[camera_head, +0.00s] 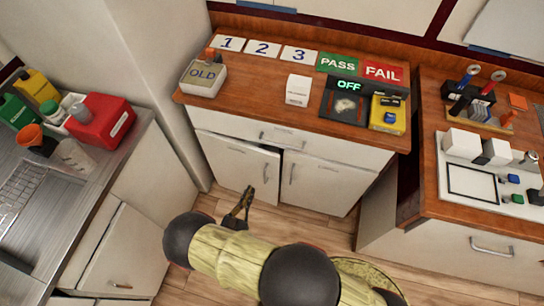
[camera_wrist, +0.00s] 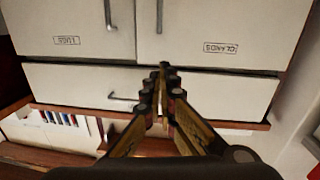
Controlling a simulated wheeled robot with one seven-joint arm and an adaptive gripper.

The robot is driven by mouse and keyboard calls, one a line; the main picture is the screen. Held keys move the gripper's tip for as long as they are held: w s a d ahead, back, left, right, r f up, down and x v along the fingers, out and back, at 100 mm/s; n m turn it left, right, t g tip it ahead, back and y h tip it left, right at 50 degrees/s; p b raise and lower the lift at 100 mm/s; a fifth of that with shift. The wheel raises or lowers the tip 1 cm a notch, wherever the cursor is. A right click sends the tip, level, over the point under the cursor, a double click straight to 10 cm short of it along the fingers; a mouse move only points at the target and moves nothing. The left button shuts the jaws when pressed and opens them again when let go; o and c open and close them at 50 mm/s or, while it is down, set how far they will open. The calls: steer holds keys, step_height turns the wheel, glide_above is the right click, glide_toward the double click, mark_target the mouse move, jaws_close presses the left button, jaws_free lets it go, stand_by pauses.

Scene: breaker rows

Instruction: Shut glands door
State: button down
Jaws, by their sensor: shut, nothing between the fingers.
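The glands door (camera_head: 238,165) is the left door of the middle cabinet in the head view. It stands slightly ajar, with a dark gap along its right edge. In the wrist view, which appears upside down, the glands door (camera_wrist: 215,22) is at upper right with its GLANDS label and a vertical handle. My gripper (camera_head: 250,191) is shut and empty, low in front of this door in the head view.
The lugs door (camera_head: 318,184) beside it looks closed, as does the drawer (camera_head: 290,145) above. The wooden counter (camera_head: 245,95) holds a box marked OLD, number cards and PASS/FAIL signs. A grey counter (camera_head: 100,175) stands at left. Open floor (camera_head: 210,205) lies before the doors.

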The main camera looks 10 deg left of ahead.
steer(key=m+b, duration=0.1)
steer(key=b, duration=0.3)
glide_toward(266, 156)
steer(key=w, duration=0.4)
steer(key=w+d, duration=0.1)
steer(key=w, duration=0.1)
steer(key=shift+f, duration=0.3)
steer(key=shift+w+r, duration=0.1)
steer(key=shift+w, duration=0.35)
steer(key=w, duration=0.1)
steer(key=w+d, duration=0.1)
steer(key=w, duration=0.1)
steer(key=shift+w, duration=0.2)
steer(key=shift+a, duration=0.1)
steer(key=shift+w+r, duration=0.1)
steer(key=shift+w, duration=0.05)
